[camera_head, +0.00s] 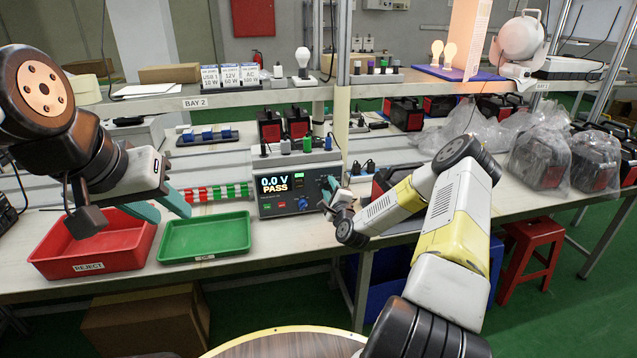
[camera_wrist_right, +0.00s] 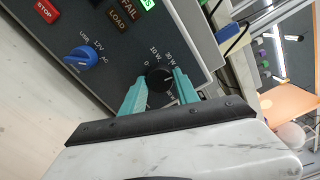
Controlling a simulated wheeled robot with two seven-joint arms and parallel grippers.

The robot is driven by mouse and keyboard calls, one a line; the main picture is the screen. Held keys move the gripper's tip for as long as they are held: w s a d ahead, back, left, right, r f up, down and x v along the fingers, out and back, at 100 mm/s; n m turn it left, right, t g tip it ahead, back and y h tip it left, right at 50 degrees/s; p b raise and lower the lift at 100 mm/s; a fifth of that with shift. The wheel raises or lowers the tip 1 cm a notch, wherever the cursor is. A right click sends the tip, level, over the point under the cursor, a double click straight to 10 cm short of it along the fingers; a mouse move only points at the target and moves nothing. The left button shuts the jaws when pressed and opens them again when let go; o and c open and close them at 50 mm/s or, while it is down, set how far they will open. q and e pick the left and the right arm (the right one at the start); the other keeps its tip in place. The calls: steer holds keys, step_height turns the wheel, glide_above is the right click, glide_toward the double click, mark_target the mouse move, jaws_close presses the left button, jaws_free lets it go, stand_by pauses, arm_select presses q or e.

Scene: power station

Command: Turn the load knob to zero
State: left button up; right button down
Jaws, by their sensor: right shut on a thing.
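The tester box (camera_head: 288,208) stands on the bench with its display reading 0.0 V and PASS. Its black load knob (camera_wrist_right: 158,78) shows in the right wrist view, with 0, 10 W and 30 W marks around it. My right gripper (camera_wrist_right: 162,76) has its teal fingers on both sides of this knob and is shut on it. The knob's pointer is too small to read surely. In the head view my right gripper (camera_head: 330,187) covers the panel's right side. My left gripper (camera_head: 172,212) is open and empty above the trays.
A blue selector knob (camera_wrist_right: 78,60) marked USB, 12V, AC and a red STOP button (camera_wrist_right: 46,10) are on the same panel. A red REJECT tray (camera_head: 60,268) and a green tray (camera_head: 205,256) lie left of the tester. A shelf (camera_head: 235,96) runs above the bench.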

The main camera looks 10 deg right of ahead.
steer(key=n, duration=1.1)
steer(key=shift+n, duration=0.4)
steer(key=n, duration=1)
steer(key=shift+n, duration=0.4)
steer(key=c, duration=0.9)
jaws_free()
steer(key=shift+s, duration=0.15)
